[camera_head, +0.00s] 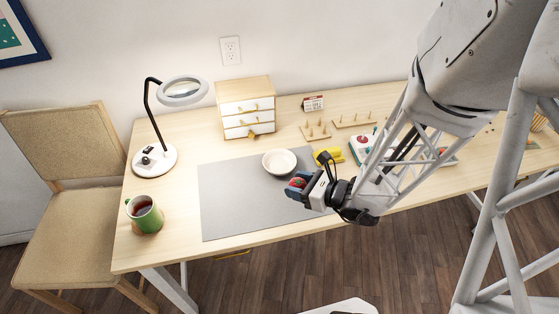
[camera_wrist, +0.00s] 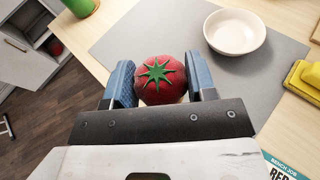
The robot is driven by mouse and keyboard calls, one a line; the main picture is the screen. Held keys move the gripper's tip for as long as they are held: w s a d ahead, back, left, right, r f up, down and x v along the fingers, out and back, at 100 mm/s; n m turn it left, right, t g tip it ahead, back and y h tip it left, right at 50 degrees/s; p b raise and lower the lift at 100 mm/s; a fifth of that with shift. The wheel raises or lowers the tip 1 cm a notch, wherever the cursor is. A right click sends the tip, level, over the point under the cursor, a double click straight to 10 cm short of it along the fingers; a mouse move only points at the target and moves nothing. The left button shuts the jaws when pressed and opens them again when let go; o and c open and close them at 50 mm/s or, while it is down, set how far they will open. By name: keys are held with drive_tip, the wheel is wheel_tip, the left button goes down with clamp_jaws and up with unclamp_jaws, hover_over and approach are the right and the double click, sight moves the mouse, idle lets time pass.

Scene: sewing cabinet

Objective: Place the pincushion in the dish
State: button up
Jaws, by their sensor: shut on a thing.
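The pincushion is a red, tomato-like ball with a green star-shaped top (camera_wrist: 160,78). My gripper (camera_wrist: 162,82) is shut on it, with one blue finger on each side. In the head view my gripper (camera_head: 297,187) holds the pincushion (camera_head: 298,182) over the right part of the grey mat. The dish is a round cream bowl (camera_head: 280,162), empty, on the mat behind and to the left of my gripper. In the wrist view the dish (camera_wrist: 234,32) is at the upper right, apart from the pincushion. The underside of the pincushion is hidden.
A grey mat (camera_head: 228,205) covers the middle of the table. A green mug (camera_head: 146,215) with dark liquid stands front left, and a magnifier lamp (camera_head: 155,158) behind it. A small drawer cabinet (camera_head: 246,106) stands at the back. A yellow object (camera_head: 328,156) lies right of the dish.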

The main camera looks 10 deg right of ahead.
drive_tip(key=shift+w, duration=0.1)
drive_tip(key=w+f, duration=0.1)
drive_tip(key=w, duration=1.5)
drive_tip(key=shift+a+f, duration=0.15)
drive_tip(key=shift+f, duration=0.1)
drive_tip(key=shift+s+f, duration=0.1)
drive_tip(key=shift+f, duration=1.65)
drive_tip(key=shift+f, duration=0.6)
drive_tip(key=o, duration=0.9)
